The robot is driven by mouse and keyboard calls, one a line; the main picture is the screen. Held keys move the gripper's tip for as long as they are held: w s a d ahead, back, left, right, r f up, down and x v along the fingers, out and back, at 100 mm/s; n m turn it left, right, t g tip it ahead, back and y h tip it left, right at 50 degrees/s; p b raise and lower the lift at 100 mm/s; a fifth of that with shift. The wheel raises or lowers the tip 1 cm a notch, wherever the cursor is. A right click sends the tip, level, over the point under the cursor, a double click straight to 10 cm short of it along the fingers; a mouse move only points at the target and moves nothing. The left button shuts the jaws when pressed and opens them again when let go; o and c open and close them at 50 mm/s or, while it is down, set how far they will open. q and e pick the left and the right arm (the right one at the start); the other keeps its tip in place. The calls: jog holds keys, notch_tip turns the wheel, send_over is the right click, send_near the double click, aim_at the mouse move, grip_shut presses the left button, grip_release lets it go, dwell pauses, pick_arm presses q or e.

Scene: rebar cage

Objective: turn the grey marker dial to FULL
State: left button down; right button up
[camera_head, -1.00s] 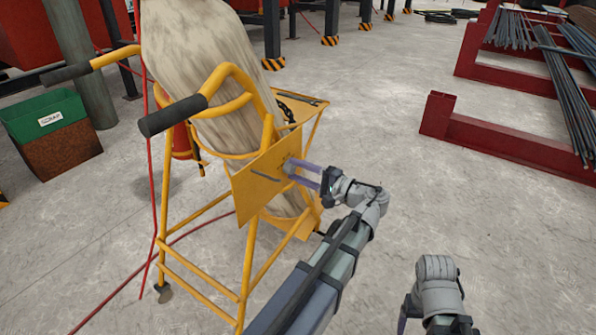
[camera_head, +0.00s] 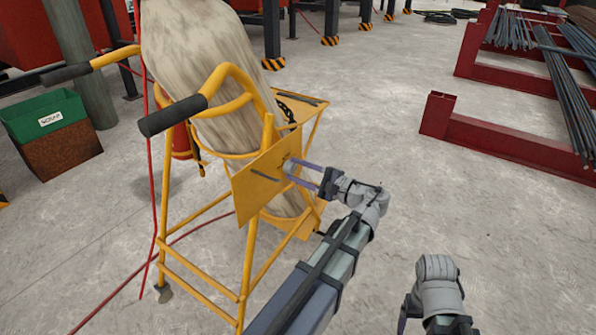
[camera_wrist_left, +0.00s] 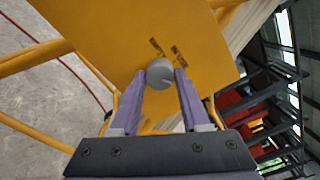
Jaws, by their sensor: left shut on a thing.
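The grey marker dial (camera_wrist_left: 160,73) is a round knob on the yellow plate (camera_wrist_left: 110,35) of the cart, seen in the left wrist view. In the head view the plate (camera_head: 258,180) faces my left arm and the dial is mostly hidden at the fingertips. My left gripper (camera_wrist_left: 161,80) has its two purple fingers on either side of the dial, shut on it; it also shows in the head view (camera_head: 289,171). Small dark marks (camera_wrist_left: 165,50) lie beside the dial, too small to read. My right gripper (camera_head: 428,321) is at the bottom right, its fingers largely out of frame.
The yellow cart (camera_head: 250,265) carries a large pale cylinder (camera_head: 200,60) and has black-gripped handles. A green and rust scrap bin (camera_head: 50,130) stands left. Red racks (camera_head: 505,145) with steel bars are at right. The floor between cart and racks is clear.

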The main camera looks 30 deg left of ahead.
pick_arm(q)
jog(key=shift+c, duration=2)
grip_release()
jog(key=d, duration=0.8)
jog(key=shift+s, duration=0.3)
jog(key=shift+a, duration=0.1)
